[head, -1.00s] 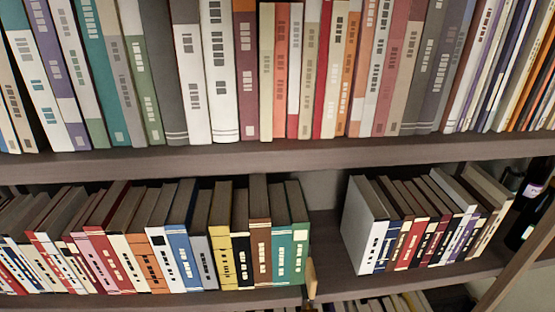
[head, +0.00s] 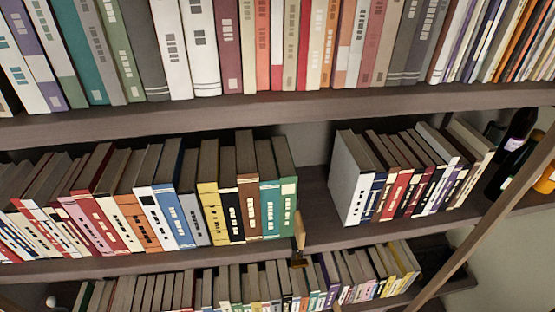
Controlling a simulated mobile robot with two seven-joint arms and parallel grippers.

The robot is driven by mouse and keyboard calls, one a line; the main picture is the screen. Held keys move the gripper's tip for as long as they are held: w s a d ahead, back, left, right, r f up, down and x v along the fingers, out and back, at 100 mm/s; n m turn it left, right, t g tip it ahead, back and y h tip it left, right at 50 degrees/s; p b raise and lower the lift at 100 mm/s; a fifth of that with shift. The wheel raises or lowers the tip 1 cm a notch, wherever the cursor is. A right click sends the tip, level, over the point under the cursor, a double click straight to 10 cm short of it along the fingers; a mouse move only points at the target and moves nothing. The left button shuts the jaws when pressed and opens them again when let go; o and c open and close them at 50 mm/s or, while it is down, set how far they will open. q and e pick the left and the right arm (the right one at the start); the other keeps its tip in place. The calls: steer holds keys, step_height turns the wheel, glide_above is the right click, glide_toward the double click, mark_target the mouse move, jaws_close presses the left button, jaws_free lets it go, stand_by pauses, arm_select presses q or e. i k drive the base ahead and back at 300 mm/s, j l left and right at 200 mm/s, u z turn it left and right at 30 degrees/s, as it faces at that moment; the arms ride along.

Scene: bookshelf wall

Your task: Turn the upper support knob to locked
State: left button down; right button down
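A small upright wooden piece (head: 299,230) stands at the front edge of the middle shelf, in the gap just right of the green book. A small dark part (head: 298,262) sits directly below it on the shelf's front. A small pale round thing (head: 51,302) shows at the bottom left, near the picture's edge. I cannot tell which of these, if any, is the upper support knob, nor whether a knob is turned to locked. Neither of my grippers is in view.
The upper shelf (head: 250,107) is packed with tall books. The middle shelf (head: 318,204) has a gap between two book rows. A lower shelf (head: 432,283) holds more books. A slanted wooden rail (head: 490,225) crosses the right side before dark bottles (head: 512,148).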

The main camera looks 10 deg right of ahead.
mark_target(299, 262)
steer(key=j+z, duration=0.1)
steer(key=z, duration=0.4)
steer(key=i, duration=0.3)
steer(key=l+u, duration=0.2)
steer(key=l, duration=0.3)
steer(key=k+l+u, duration=0.15)
steer(key=l, duration=0.3)
steer(key=k+l+u, duration=0.2)
steer(key=l, duration=0.25)
steer(key=i, duration=0.05)
